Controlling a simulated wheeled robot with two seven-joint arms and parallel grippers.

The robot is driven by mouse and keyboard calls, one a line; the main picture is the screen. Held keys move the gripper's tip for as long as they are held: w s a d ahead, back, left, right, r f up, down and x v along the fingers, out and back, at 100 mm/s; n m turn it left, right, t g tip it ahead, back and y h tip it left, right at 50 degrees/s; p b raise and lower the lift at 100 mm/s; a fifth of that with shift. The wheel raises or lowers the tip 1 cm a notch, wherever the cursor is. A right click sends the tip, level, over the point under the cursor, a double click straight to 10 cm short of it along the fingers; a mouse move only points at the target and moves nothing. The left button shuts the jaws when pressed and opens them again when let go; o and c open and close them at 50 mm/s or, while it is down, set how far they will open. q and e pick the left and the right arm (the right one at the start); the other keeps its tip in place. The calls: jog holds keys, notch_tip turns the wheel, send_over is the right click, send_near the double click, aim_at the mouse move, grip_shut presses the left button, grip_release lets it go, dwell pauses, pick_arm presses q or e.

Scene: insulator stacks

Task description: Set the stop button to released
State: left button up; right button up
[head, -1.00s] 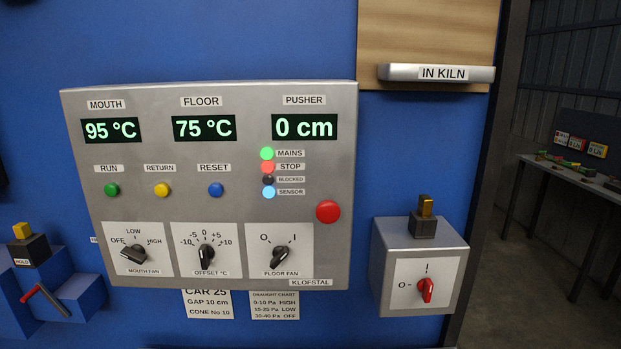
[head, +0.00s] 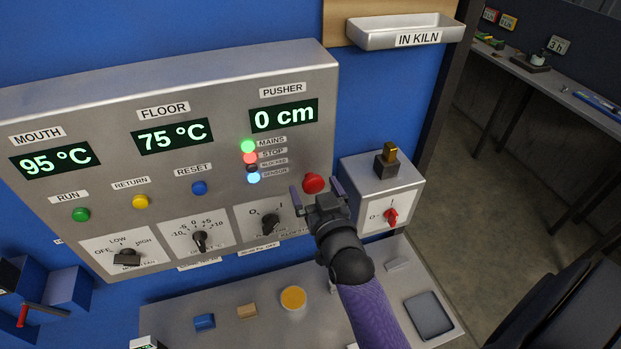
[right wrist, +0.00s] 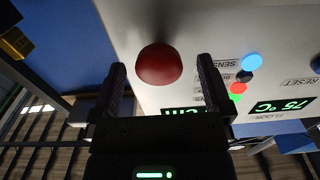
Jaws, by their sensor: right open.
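The stop button is a red round mushroom button (head: 314,183) at the lower right of the grey control panel (head: 120,105). The red STOP lamp (head: 250,158) on the panel is lit. My right gripper (head: 316,192) is open, with its two fingers on either side of the button in the head view. In the right wrist view the red button (right wrist: 159,64) lies between and just beyond the open fingertips (right wrist: 158,70); the fingers appear apart from it. Whether the button is pressed in cannot be told. My left gripper is not in view.
Right of the button is a grey box (head: 377,180) with a red rotary switch (head: 391,217) and a brass-topped block. Below is a grey shelf (head: 250,335) with a yellow round piece (head: 293,298) and small blocks. An IN KILN tray (head: 405,32) is above.

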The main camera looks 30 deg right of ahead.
jog(key=shift+x, duration=0.8)
grip_shut()
